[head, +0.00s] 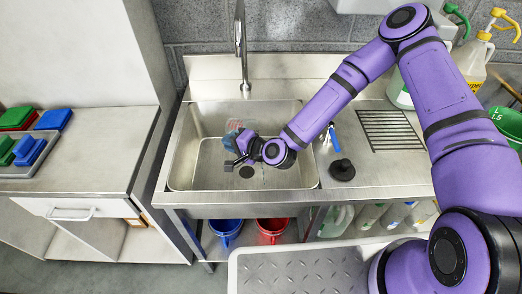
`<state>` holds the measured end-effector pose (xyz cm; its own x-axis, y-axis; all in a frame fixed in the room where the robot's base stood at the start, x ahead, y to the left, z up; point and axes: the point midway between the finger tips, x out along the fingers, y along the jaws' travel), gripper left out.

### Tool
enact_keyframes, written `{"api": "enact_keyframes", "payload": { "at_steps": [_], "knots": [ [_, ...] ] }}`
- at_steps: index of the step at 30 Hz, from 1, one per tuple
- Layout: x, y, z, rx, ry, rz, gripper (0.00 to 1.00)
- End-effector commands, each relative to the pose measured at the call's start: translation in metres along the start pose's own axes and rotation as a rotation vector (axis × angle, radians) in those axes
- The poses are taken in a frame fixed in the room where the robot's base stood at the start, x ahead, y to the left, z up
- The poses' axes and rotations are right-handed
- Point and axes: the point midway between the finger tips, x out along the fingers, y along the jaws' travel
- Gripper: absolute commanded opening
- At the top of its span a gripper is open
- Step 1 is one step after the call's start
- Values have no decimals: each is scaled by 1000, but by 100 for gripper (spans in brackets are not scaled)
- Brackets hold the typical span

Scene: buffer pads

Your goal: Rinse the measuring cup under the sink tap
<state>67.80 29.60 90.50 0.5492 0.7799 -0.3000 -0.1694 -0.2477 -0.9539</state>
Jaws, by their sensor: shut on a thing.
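The steel sink (178,160) has a tall tap (240,45) at its back, with the spout pointing down over the basin. My gripper (237,155) is low inside the basin, below and slightly left of the spout. It is shut on a small, clear bluish thing (231,140) that looks like the measuring cup. My fingers and wrist partly hide it, so its tilt and markings cannot be made out. I cannot tell whether water runs from the tap.
A drainboard with a slotted grate (390,130) lies right of the basin, with a black stopper (342,170) on it. Bottles with pump tops (472,60) and a green container (508,122) stand further right. Green, red and blue pads (53,119) lie on the left counter.

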Motion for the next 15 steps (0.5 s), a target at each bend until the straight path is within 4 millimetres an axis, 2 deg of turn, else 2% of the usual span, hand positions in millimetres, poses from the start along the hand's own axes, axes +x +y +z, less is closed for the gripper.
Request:
{"api": "enact_keyframes", "payload": {
  "at_steps": [15],
  "knots": [
    [-6, -1, 0, 0, 0, -57, 0]
  ]
}}
